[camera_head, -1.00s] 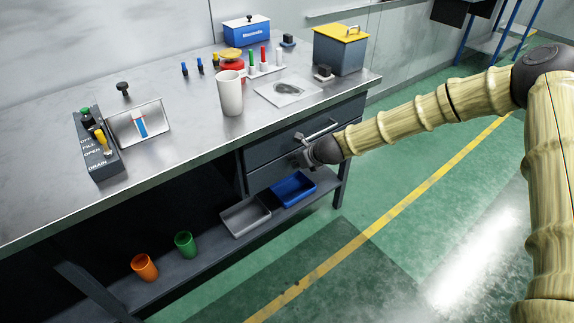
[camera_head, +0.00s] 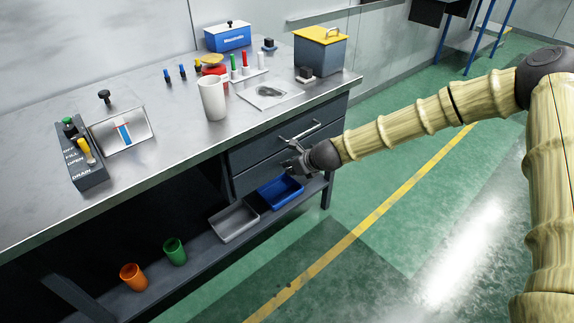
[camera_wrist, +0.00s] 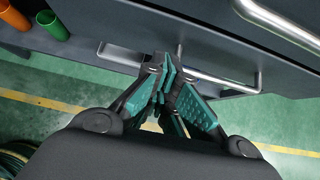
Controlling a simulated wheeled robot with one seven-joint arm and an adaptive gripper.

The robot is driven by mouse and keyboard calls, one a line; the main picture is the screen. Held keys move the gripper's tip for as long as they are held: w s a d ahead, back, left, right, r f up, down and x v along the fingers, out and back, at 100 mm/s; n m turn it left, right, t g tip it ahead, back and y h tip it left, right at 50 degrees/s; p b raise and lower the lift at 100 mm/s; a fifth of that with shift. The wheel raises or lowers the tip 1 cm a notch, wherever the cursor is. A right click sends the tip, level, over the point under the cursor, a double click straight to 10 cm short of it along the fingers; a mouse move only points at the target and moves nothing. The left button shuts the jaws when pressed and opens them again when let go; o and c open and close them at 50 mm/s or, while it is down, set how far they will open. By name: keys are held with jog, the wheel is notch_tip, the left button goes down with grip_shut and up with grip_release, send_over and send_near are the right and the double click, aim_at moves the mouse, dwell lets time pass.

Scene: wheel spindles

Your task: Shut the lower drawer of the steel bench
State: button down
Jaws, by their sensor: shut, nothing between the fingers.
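The steel bench (camera_head: 150,165) has two dark drawers under its right end. The upper drawer (camera_head: 325,124) has a bar handle (camera_head: 300,131). The lower drawer (camera_head: 243,182) is directly below, partly hidden by my gripper; I cannot tell for sure whether its front is fully flush. My gripper (camera_head: 288,164) is shut and empty in front of the lower drawer. In the wrist view my closed fingertips (camera_wrist: 162,62) are at a bar handle (camera_wrist: 222,82), which runs behind them; contact is unclear. Another handle (camera_wrist: 275,22) shows at the upper right.
A shelf below holds a grey tray (camera_head: 234,236), a blue tray (camera_head: 280,204), a green cup (camera_head: 175,251) and an orange cup (camera_head: 133,277). A white cup (camera_head: 212,100) and a control box (camera_head: 82,165) stand on the bench. The green floor right of it is clear.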

jog(key=v, duration=0.9)
jog(key=s+d+f+n+g+h+p, duration=0.2)
jog(key=s+f+n+g+h+p, duration=0.15)
jog(key=s+f+n, duration=1.2)
jog(key=s+d+f+n+g+p, duration=0.1)
jog(key=s+d+n, duration=0.3)
jog(key=s, duration=0.6)
jog(key=s+d+f+n+g+h+p, duration=0.1)
jog(key=s+d+n, duration=0.3)
jog(key=s, duration=0.6)
jog(key=s+d+f+n+g+h+p, duration=0.1)
jog(key=s+d+n, duration=0.3)
jog(key=s, duration=0.6)
jog(key=shift+s+d+f+p, duration=0.3)
jog(key=shift+f+p, duration=0.2)
jog(key=shift+p, duration=0.35)
jog(key=shift+w+a+g, duration=0.1)
jog(key=shift+w+g, duration=0.05)
jog(key=shift+g, duration=0.1)
